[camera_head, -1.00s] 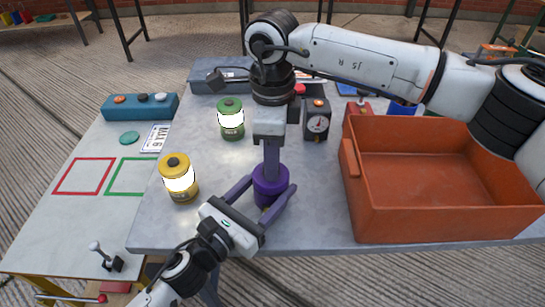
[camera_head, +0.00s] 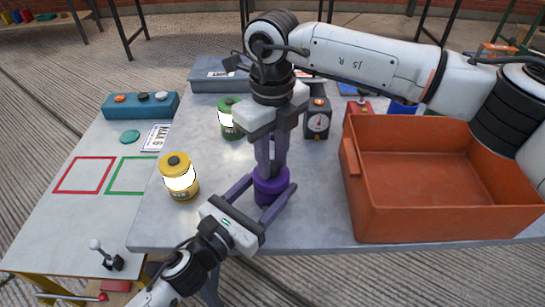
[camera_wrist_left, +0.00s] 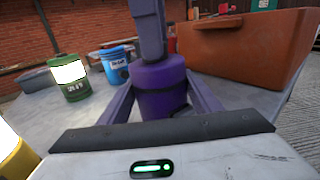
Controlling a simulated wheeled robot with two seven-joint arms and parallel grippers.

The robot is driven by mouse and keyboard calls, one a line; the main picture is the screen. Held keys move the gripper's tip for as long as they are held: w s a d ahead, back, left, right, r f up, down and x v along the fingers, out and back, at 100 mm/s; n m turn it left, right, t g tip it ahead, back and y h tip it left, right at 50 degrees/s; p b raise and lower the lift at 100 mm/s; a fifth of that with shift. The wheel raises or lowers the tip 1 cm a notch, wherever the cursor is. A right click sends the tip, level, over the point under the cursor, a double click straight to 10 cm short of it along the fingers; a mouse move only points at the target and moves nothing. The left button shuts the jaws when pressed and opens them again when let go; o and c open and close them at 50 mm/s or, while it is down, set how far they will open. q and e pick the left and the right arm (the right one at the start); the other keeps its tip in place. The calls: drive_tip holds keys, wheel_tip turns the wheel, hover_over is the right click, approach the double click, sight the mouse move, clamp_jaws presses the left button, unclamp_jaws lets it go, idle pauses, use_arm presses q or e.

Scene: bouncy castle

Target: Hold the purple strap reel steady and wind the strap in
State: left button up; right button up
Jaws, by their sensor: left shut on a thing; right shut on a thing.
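The purple strap reel (camera_head: 270,184) stands upright on the grey table near its front edge. It also shows in the left wrist view (camera_wrist_left: 160,88). My left gripper (camera_head: 270,196) is shut on the reel's body, one finger on each side. My right gripper (camera_head: 271,160) comes down from above with its fingers pointing down. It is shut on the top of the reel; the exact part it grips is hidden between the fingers. I cannot make out the strap.
An orange-red bin (camera_head: 440,215) stands to the right. A yellow canister (camera_head: 179,178) and a green canister (camera_head: 230,118) stand to the left. A gauge box (camera_head: 318,120) is behind. A side table (camera_head: 75,215) has red and green outlined squares.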

sight(272, 165)
idle(0.6)
drive_tip(key=o, duration=1)
drive_tip(key=shift+o, duration=0.2)
drive_tip(key=shift+r, duration=0.1)
wheel_tip(272, 165, up, 12)
use_arm(q)
drive_tip(key=o, duration=1.5)
